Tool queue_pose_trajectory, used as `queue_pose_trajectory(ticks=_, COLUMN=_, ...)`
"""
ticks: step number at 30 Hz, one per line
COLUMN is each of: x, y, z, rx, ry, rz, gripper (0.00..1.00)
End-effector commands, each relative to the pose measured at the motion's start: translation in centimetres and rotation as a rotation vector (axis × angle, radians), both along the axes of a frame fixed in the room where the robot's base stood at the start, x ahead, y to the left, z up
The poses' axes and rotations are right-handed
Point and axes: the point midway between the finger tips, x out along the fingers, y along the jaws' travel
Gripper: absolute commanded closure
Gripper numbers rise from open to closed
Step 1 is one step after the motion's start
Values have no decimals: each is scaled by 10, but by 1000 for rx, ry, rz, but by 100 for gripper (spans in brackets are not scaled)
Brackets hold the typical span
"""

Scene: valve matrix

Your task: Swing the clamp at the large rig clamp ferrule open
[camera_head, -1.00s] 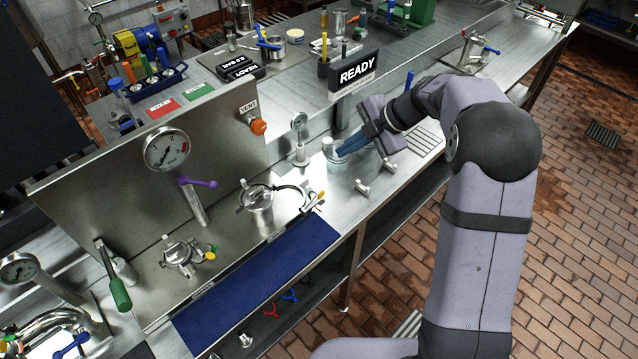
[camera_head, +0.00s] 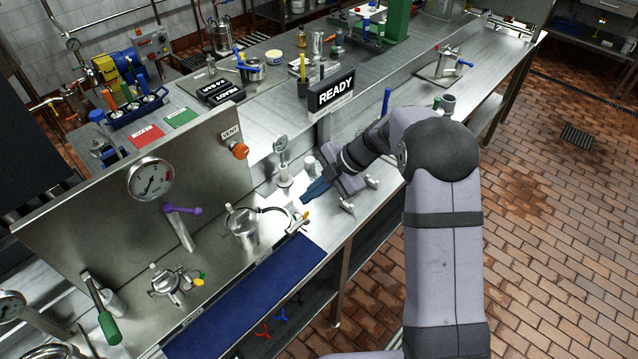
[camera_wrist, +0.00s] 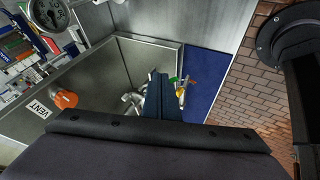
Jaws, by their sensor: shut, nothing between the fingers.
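The large rig is a steel pot (camera_head: 243,228) with a dark curved hose over its top. To its right a small steel clamp fitting (camera_head: 299,222) with a yellow-orange tip stands at the back end of the blue mat. I take this to be the clamp at the ferrule; its exact parts are too small to tell. My gripper (camera_head: 307,196) is shut and empty, just above and behind this fitting, apparently apart from it. In the wrist view my blue fingers (camera_wrist: 156,80) point over the bench, hiding part of the fittings; a steel piece with yellow (camera_wrist: 181,93) shows right of them.
A smaller clamped fitting (camera_head: 165,282) with yellow and green parts stands nearer on the left. A purple-handled lever (camera_head: 183,210) and a small gauge (camera_head: 281,147) rise near the panel (camera_head: 110,220). The blue mat (camera_head: 250,300) is clear.

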Motion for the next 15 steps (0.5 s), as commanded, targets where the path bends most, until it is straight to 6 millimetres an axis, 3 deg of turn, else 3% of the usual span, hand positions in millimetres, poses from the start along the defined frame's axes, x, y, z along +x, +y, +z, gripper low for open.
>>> queue_pose_trajectory(ticks=7, x=1, y=15, z=-20, rx=1, ry=1, rz=0, gripper=100)
queue_pose_trajectory(ticks=15, x=2, y=18, z=-25, rx=0, ry=-1, rz=1, gripper=100)
